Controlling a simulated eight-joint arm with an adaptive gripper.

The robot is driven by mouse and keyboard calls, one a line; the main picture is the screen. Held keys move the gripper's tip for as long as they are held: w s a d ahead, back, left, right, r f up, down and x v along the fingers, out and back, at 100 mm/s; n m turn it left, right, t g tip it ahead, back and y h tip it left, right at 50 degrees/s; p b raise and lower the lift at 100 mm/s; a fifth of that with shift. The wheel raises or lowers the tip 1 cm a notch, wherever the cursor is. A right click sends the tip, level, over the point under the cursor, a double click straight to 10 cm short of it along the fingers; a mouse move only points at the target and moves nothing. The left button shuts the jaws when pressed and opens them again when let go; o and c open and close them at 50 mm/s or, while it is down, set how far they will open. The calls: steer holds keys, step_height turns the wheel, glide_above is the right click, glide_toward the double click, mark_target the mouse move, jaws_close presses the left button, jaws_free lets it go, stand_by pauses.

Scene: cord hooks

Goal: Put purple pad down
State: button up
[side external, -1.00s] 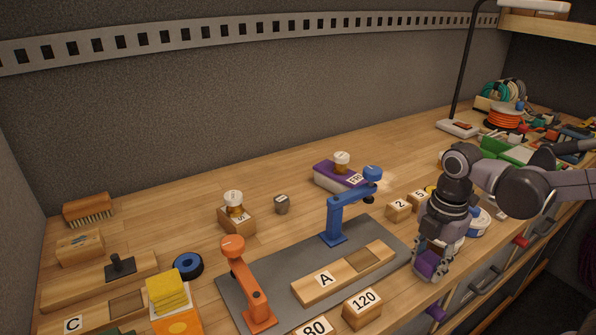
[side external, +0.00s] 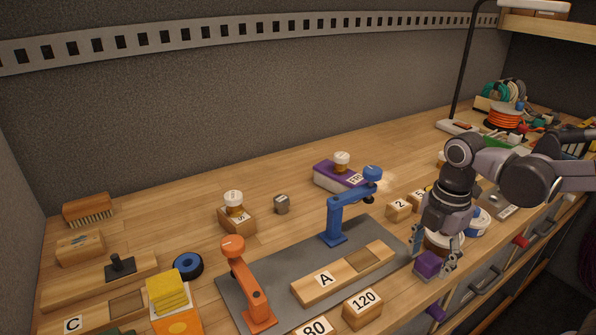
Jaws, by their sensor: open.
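The purple pad (side external: 429,264) is a small purple block on the wooden bench near its front edge, to the right of the grey mat. My gripper (side external: 434,258) is above and around it, with its fingers spread to either side and pointing down. The fingers look apart from the pad, though the exact gap at the far finger is hard to tell. The pad's underside is hidden.
A grey mat (side external: 272,268) holds board A (side external: 325,280), a blue clamp (side external: 335,215) and an orange clamp (side external: 245,285). Blocks marked 120 (side external: 362,308) and 2 (side external: 400,206) stand nearby. Jars and a blue-rimmed roll (side external: 478,222) crowd behind my gripper.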

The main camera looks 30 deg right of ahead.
step_height(320, 180, up, 10)
steer(key=m+t, duration=0.4)
steer(key=m, duration=0.6)
glide_above(426, 252)
steer(key=f, duration=0.4)
steer(key=shift+s+a, duration=0.15)
steer(key=shift+s, duration=0.1)
steer(key=m, duration=0.1)
steer(key=f+m+t, duration=0.1)
steer(key=m, duration=0.1)
steer(key=shift+w+f+m+t, duration=0.25)
steer(key=shift+m+t, duration=0.05)
steer(key=shift+m, duration=0.1)
steer(key=m, duration=0.1)
steer(key=m+t, duration=0.1)
steer(key=f+m, duration=0.1)
steer(key=m, duration=0.1)
steer(key=shift+w+d+t, duration=0.2)
steer(key=shift+w+t, duration=0.05)
steer(key=shift+t, duration=0.05)
